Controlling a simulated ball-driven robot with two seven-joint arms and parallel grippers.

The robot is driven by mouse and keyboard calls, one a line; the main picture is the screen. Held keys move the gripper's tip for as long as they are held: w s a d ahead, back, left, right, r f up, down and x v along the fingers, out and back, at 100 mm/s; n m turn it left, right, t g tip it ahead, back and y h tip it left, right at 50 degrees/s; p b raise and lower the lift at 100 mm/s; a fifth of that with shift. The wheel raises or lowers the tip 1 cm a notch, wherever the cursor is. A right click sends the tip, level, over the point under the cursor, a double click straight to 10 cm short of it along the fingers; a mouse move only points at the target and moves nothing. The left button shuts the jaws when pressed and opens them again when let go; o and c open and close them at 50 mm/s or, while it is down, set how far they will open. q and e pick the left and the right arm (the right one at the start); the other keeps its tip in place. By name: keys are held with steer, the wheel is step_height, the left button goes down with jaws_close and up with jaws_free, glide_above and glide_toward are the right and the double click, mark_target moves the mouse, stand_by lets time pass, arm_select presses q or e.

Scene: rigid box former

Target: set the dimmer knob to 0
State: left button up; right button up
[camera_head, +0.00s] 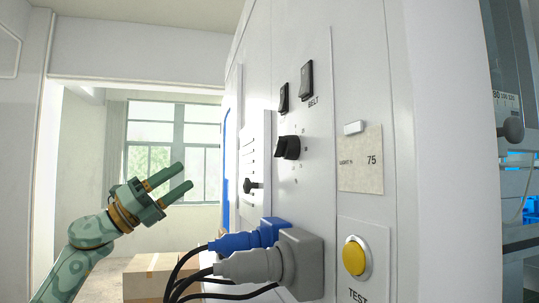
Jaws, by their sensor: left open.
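The machine's light panel (355,90) carries a black rotary knob (288,147) with small marks around it, below two black rocker switches. A second black handle (252,186) sits further left beside a slotted scale. I cannot tell for sure which of them is the dimmer. My right gripper is not in view.
Blue (245,238) and grey (285,265) plugs with dark cables stick out low on the panel. A yellow TEST button (354,257) is at lower right. Cardboard boxes (150,277) stand on the floor behind. Open air lies between my left gripper and the panel.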

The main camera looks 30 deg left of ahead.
arm_select(q)
steer(key=s+d+r+m+g+h+p, duration=0.1)
steer(key=s+d+r+m+g+h, duration=0.1)
steer(key=s+d+r+m+g, duration=0.5)
steer(key=m+g+y+p, duration=0.1)
steer(key=m+y+p, duration=0.15)
steer(key=m, duration=0.35)
glide_toward(276, 147)
steer(key=shift+y, duration=0.35)
steer(key=p+x, duration=0.9)
steer(key=shift+w+d+r, duration=0.2)
steer(key=shift+d, duration=0.05)
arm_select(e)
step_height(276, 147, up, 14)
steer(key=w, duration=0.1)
arm_select(q)
steer(key=c, duration=1)
